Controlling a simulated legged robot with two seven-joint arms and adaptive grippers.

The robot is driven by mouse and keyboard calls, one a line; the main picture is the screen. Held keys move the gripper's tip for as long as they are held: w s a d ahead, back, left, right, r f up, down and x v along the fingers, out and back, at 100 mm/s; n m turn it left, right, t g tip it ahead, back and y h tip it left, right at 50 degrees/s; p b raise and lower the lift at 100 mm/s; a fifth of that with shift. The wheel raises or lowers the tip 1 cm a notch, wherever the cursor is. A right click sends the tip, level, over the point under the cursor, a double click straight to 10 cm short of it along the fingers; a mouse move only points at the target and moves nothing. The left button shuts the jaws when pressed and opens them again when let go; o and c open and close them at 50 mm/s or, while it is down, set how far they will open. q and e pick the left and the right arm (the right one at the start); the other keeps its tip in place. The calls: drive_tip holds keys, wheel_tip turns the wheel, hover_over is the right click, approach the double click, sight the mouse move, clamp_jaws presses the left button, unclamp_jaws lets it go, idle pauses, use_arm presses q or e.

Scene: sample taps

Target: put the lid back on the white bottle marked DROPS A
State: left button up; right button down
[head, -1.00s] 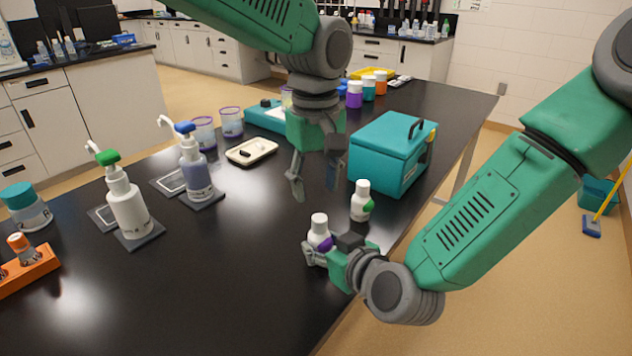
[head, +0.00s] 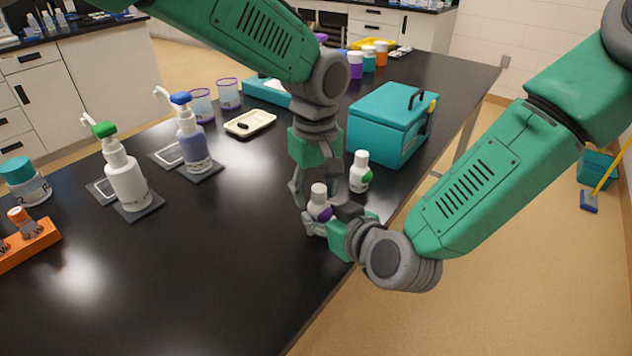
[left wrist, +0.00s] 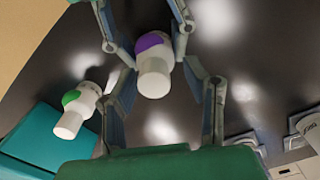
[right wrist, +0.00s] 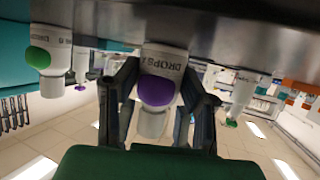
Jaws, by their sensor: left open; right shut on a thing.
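The white bottle marked DROPS A (right wrist: 165,62), with a purple spot, is held upright by my right gripper (head: 320,224), at the bench's near right edge. Its narrower white top (head: 319,190), which looks like the lid, is on the bottle; how tightly it sits I cannot tell. It also shows in the left wrist view (left wrist: 153,84). My left gripper (left wrist: 160,64) is open and points down over the bottle, with its fingers on either side of the top. Contact between these fingers and the top is not clear.
A similar white bottle with a green spot (head: 360,172) stands close behind. The teal box (head: 385,135) is beyond it. Pump bottles (head: 125,182) (head: 192,140) and a cream tray (head: 250,123) stand to the left. The front middle of the black bench (head: 200,270) is clear.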

use_arm(q)
clamp_jaws()
use_arm(e)
drive_tip(key=shift+d, duration=0.1)
use_arm(q)
drive_tip(key=shift+m, duration=0.3)
use_arm(e)
drive_tip(key=shift+w, duration=0.1)
use_arm(q)
drive_tip(key=m, duration=0.5)
drive_tip(key=shift+w, duration=0.1)
use_arm(e)
drive_tip(key=shift+d, duration=0.1)
use_arm(q)
drive_tip(key=m, duration=0.9)
drive_tip(key=shift+d+f+m, duration=0.1)
drive_tip(key=shift+m, duration=0.2)
drive_tip(key=m, duration=0.4)
drive_tip(key=shift+o, duration=0.7)
unclamp_jaws()
drive_tip(key=shift+w, duration=0.1)
drive_tip(key=shift+d, duration=0.15)
